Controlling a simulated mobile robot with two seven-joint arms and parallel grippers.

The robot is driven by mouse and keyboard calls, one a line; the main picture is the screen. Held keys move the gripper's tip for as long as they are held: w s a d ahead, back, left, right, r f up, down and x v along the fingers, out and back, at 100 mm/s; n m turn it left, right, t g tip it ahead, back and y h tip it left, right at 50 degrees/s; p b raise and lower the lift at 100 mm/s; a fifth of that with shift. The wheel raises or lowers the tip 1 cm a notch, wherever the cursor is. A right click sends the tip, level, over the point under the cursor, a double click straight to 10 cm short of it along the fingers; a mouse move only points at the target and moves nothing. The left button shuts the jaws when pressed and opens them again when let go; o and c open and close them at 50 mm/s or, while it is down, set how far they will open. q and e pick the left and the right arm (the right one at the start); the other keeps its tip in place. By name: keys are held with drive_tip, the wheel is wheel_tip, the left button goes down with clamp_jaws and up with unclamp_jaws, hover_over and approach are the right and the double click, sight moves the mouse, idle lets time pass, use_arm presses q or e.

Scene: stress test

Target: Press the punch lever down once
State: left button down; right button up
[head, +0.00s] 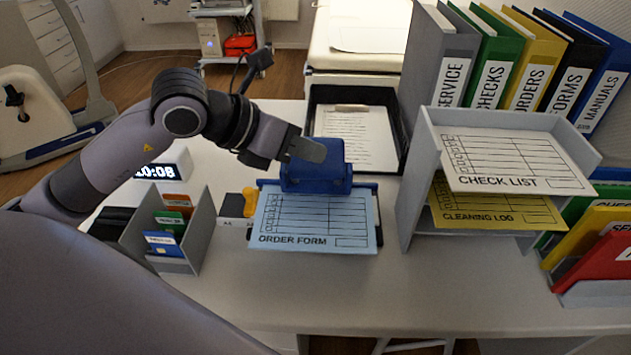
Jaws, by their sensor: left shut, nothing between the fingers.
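The blue hole punch (318,182) stands on the grey desk, with its raised lever part (333,158) at the back. A light blue order form (312,218) lies in front of it, with its far edge at the punch. My left gripper (312,150) comes in from the left and is shut and empty. Its fingers are over the top of the punch and hide part of the lever. I cannot tell whether they touch it. My right gripper is not in view.
A black tray (399,120) with a clipboard stands behind the punch. A grey two-level paper tray (408,190) stands to the right, with binders behind it. A card holder (190,262) and a digital clock (158,172) are on the left. The front desk strip is clear.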

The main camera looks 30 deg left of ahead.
sight(329, 172)
use_arm(q)
drive_tip(key=f, duration=0.1)
drive_tip(key=f+b, duration=0.1)
drive_tip(key=w+f+b, duration=0.1)
drive_tip(key=shift+w+a+f, duration=0.1)
drive_tip(key=shift+a+f, duration=0.05)
drive_tip(key=shift+a, duration=0.15)
idle(0.7)
idle(1.0)
drive_tip(key=shift+w+f+b, duration=0.1)
drive_tip(key=shift+f+b, duration=0.3)
drive_tip(key=shift+b, duration=0.3)
drive_tip(key=shift+a+f, duration=0.1)
drive_tip(key=shift+f, duration=0.1)
idle(0.3)
